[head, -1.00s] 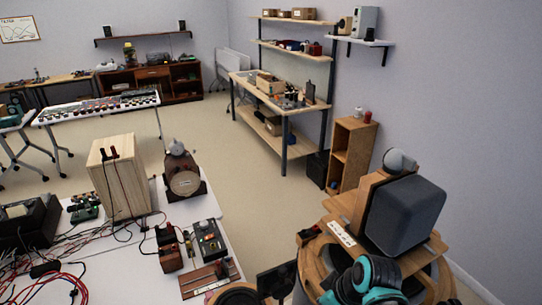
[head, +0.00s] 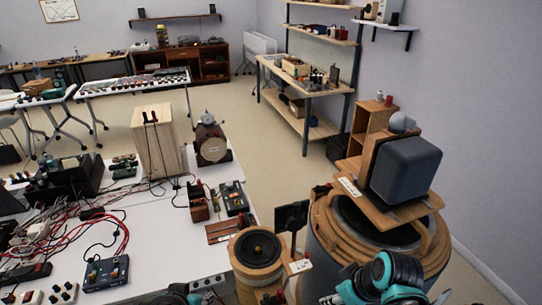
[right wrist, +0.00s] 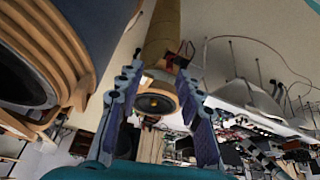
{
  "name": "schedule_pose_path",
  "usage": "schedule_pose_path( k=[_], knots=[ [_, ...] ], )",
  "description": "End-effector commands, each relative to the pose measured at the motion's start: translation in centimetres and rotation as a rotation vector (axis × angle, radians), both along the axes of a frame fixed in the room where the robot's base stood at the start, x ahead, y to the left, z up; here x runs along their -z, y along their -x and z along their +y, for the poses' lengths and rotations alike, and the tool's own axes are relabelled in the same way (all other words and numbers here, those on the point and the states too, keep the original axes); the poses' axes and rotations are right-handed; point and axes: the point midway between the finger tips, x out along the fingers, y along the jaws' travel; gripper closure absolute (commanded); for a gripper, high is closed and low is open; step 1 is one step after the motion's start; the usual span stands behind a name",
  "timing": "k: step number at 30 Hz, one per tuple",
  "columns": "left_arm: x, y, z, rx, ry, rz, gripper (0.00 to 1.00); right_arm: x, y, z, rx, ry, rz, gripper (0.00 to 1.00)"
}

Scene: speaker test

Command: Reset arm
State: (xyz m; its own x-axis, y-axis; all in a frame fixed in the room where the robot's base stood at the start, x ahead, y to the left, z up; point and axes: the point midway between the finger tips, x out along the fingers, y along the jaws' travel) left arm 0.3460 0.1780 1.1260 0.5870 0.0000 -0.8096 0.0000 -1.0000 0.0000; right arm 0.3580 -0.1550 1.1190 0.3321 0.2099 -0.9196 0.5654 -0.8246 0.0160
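My right arm shows at the bottom right of the head view as teal and black links, in front of a large round wooden speaker stand (head: 430,250). My right gripper (right wrist: 160,82) shows in the right wrist view. Its two blue fingers are apart, with nothing held between them. A round wooden speaker driver (right wrist: 155,100) is seen beyond the gap between the fingers. My left gripper's fingers are not visible.
A grey box speaker (head: 405,170) sits on the wooden stand close to my right arm. The white table (head: 150,215) at left carries a wooden box (head: 158,140), cables and electronics. A small round speaker (head: 257,250) stands near its front edge. Open floor lies beyond.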

Motion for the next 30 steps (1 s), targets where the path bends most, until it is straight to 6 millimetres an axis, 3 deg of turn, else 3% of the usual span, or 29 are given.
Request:
schedule_pose_path(
  k=[18,30],
  knots=[
    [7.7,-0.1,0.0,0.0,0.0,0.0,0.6,7.2,1.2,-2.0,0.526,-0.056,-0.179,0.64],
    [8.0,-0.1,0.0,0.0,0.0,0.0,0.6,7.2,1.1,-2.3,0.598,-0.084,-0.214,0.64]
  ],
)
